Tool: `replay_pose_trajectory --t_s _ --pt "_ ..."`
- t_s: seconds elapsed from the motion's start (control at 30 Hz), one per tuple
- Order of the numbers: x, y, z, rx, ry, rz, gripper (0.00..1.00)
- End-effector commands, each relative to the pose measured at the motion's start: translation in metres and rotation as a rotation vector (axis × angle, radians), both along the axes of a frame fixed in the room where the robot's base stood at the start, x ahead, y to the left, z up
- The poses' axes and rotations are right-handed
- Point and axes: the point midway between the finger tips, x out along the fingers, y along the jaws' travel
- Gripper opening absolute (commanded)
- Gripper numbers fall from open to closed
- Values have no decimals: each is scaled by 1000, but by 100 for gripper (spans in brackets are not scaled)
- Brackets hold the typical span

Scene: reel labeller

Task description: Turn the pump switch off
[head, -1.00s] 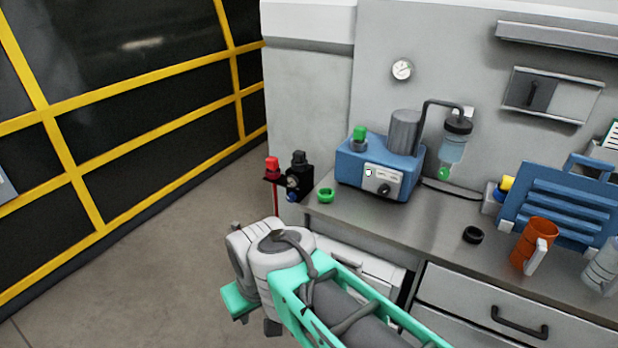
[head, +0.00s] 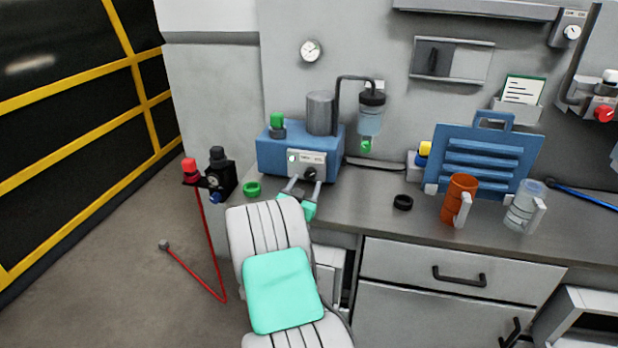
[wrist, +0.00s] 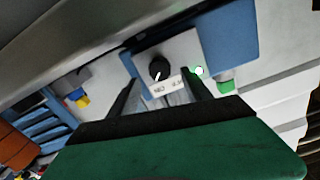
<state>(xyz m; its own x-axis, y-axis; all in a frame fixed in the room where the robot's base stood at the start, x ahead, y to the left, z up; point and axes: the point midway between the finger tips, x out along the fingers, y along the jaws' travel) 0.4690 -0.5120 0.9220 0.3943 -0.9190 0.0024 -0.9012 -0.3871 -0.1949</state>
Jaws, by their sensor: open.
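The blue pump unit (head: 270,152) stands on the counter against the wall, with a grey cylinder and a green knob on top. Its light front panel carries a black rotary switch (head: 310,173) and a small pale round lamp. In the wrist view the switch (wrist: 159,69) shows a white pointer line toward the lower left; the label lettering below is too small to read surely. My gripper (head: 301,187) is just in front of the panel. In the wrist view its open fingers (wrist: 158,82) point at the panel, one on each side of the switch; contact cannot be told.
A green ring (head: 252,189) lies left of my gripper and a black ring (head: 403,202) to its right. An orange mug (head: 459,197), a clear mug (head: 523,207) and a blue rack (head: 485,160) stand farther right. A black regulator with a red knob (head: 189,166) is at the counter's left end.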

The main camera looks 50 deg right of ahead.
Motion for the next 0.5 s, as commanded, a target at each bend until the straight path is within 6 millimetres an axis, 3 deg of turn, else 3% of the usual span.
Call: replay_pose_trajectory --t_s 0.2,0.5 --pt "14 -36 1 2 0 -3 57" --pt "18 -42 0 2 1 0 57"
